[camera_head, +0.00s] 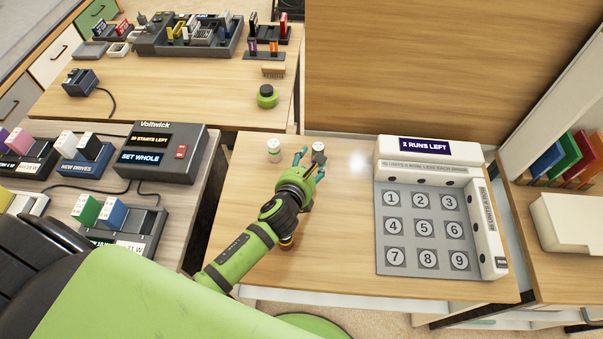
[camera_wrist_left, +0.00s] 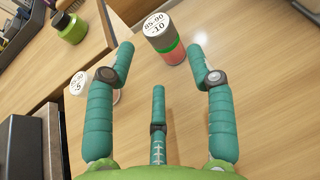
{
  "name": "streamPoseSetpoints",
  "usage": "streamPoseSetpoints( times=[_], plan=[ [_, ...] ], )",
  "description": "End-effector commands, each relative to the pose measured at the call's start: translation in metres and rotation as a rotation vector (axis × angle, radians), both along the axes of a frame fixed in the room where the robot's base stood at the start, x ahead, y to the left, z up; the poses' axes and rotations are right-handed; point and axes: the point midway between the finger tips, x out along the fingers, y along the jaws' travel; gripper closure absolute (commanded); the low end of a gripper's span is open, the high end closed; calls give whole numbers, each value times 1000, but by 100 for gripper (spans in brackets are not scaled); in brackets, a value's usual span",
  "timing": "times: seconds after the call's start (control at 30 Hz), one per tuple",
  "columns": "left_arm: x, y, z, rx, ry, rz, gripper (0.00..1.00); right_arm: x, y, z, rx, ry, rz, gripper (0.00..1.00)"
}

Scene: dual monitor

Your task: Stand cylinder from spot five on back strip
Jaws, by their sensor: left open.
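The numbered pad (camera_head: 407,216) lies on the wooden table, and spot five (camera_head: 423,229) is bare. The white back strip (camera_head: 400,169) runs along the pad's far edge, with dark holes in its face. My left gripper (camera_head: 309,164) is open and empty, left of the pad. A white-topped cylinder (camera_head: 318,147) stands just past its fingertips; in the left wrist view this cylinder (camera_wrist_left: 166,45) has green and red bands and is marked 85-90. A second white-topped cylinder (camera_head: 274,152) stands to its left. An orange-yellow piece (camera_head: 286,242) is partly hidden by my left arm. My right gripper is out of view.
A display reading 2 RUNS LEFT (camera_head: 424,146) stands behind the strip, and a white side strip (camera_head: 487,226) borders the pad's right. A wooden panel (camera_head: 400,60) rises behind. A Voltwick box (camera_head: 160,150) stands on the left table. Table left of the pad is mostly clear.

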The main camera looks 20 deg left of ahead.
Motion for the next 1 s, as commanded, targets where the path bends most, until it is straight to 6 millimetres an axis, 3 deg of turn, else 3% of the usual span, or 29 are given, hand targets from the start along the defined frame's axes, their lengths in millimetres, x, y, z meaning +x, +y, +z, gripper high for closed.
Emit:
streamPoseSetpoints(
  times=[0.2, 0.4, 1.0],
  plan=[
    [-44, -2, 18, -1, 2, -1, 45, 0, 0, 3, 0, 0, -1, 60],
    [-64, -3, 27, 0, 0, 0, 45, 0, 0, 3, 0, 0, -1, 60],
    [-68, -4, 29, 0, 0, 0, 45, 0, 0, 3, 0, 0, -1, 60]
  ],
)
